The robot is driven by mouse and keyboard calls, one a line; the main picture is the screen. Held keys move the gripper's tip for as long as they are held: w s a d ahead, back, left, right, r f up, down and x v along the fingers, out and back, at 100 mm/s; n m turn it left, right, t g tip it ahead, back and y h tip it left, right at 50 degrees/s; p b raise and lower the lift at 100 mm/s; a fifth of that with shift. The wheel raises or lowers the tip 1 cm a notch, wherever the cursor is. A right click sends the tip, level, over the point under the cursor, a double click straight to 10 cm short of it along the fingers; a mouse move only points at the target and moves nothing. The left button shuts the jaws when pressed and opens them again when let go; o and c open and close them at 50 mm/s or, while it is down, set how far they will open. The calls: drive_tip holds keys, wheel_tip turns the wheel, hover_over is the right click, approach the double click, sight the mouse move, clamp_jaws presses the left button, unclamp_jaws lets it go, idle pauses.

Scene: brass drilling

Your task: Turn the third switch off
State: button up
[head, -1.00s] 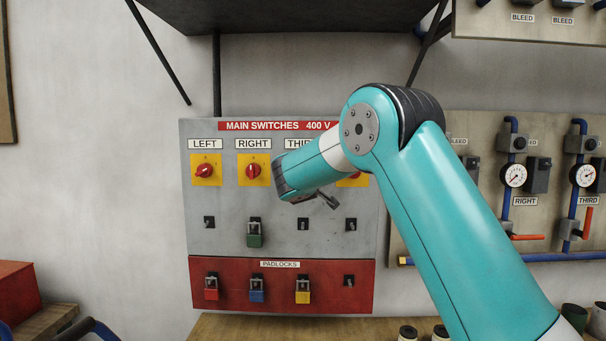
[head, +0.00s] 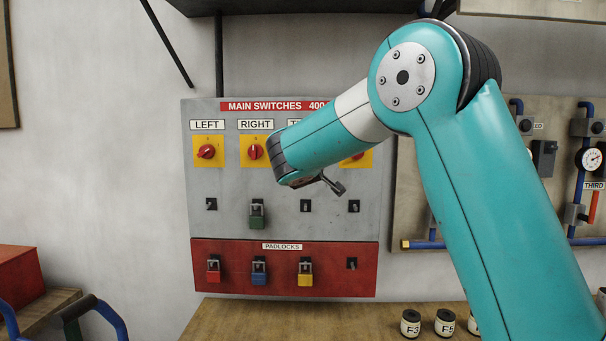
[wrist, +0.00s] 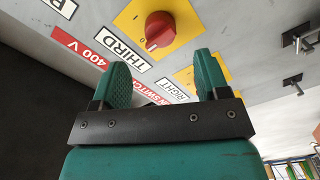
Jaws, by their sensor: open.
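The third switch (wrist: 160,30) is a red rotary knob on a yellow plate beside the label THIRD (wrist: 125,42) in the wrist view. One end of its handle appears to point toward the label side; its exact setting is hard to read. In the head view it is hidden behind my arm. My gripper (wrist: 163,65) is open and empty, its two green fingers spread in front of the panel, apart from the knob. In the head view my gripper (head: 334,184) shows at the end of the teal arm, below the switch row.
The grey panel (head: 228,218) also carries the left switch (head: 206,151), right switch (head: 255,151) and a fourth, partly hidden knob (head: 353,157). A green padlock (head: 257,220) hangs under the right switch. Red, blue and yellow padlocks hang below. A wooden bench (head: 260,318) lies beneath.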

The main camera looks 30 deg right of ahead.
drive_tip(key=b+v, duration=0.3)
drive_tip(key=v, duration=0.7)
drive_tip(key=shift+s+a, duration=0.1)
drive_tip(key=shift+s, duration=0.05)
drive_tip(key=s+a+f+g+y, duration=0.3)
drive_tip(key=s+a+f+y, duration=0.15)
drive_tip(key=f, duration=0.25)
drive_tip(key=s+a+f+g+y, duration=0.25)
drive_tip(key=a+f+y, duration=0.2)
drive_tip(key=f, duration=0.25)
drive_tip(key=s+a+f+g+y, duration=0.2)
drive_tip(key=s+a+f+g, duration=0.2)
drive_tip(key=s, duration=0.8)
drive_tip(key=s+a+f+n+g+y, duration=0.1)
drive_tip(key=s+a+f+g+y, duration=0.2)
drive_tip(key=s+a, duration=0.4)
drive_tip(key=s+f+g, duration=0.1)
drive_tip(key=s+g, duration=0.1)
drive_tip(key=s, duration=0.3)
drive_tip(key=shift+s+f+n, duration=0.3)
drive_tip(key=shift+s+f, duration=0.05)
drive_tip(key=shift+s, duration=0.05)
